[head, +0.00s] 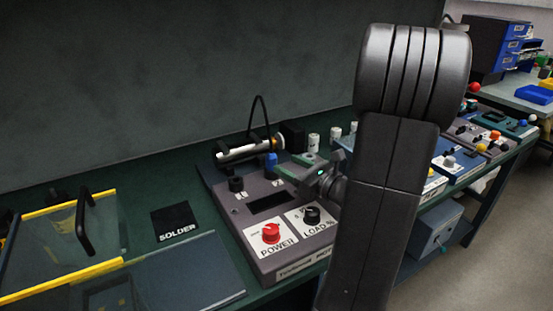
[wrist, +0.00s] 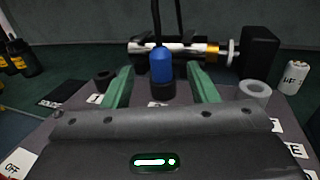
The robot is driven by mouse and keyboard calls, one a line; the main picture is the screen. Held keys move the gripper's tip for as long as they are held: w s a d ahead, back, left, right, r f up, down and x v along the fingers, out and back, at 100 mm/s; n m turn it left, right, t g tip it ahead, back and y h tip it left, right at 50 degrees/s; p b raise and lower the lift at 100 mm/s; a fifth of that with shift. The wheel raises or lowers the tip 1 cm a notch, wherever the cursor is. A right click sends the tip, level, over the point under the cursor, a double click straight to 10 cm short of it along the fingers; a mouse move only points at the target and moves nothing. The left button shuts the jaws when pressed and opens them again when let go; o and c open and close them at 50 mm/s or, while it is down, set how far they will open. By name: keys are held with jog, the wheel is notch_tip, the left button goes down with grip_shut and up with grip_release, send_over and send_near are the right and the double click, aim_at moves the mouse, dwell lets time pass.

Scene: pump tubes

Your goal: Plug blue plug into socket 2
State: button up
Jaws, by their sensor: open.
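The blue plug (wrist: 162,65) stands upright in the middle of the wrist view, with a black cord rising from its top. Its lower end meets a black round socket (wrist: 161,91); I cannot tell how deep it sits. The label in front of that socket is mostly hidden by my gripper. In the head view the blue plug (head: 271,159) is on the grey panel. My gripper (wrist: 159,70) is open, with one green finger on each side of the plug and gaps between. It also shows in the head view (head: 284,169). Another black socket (wrist: 104,79), labelled 1, is empty at left.
A silver cylinder (wrist: 180,49) with a black end block (wrist: 260,50) lies behind the plug. A grey ring (wrist: 255,89) is at right. The panel carries a red POWER knob (head: 270,233) and black LOAD knob (head: 312,214). A yellow-edged clear case (head: 60,240) stands left.

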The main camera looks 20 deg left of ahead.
aim_at(271, 164)
jog(key=shift+v, duration=2.2)
jog(key=shift+a, duration=0.1)
jog(key=x, duration=1.3)
jog(key=shift+w+a, duration=0.25)
jog(key=shift+a, duration=0.05)
jog(key=shift+r, duration=0.1)
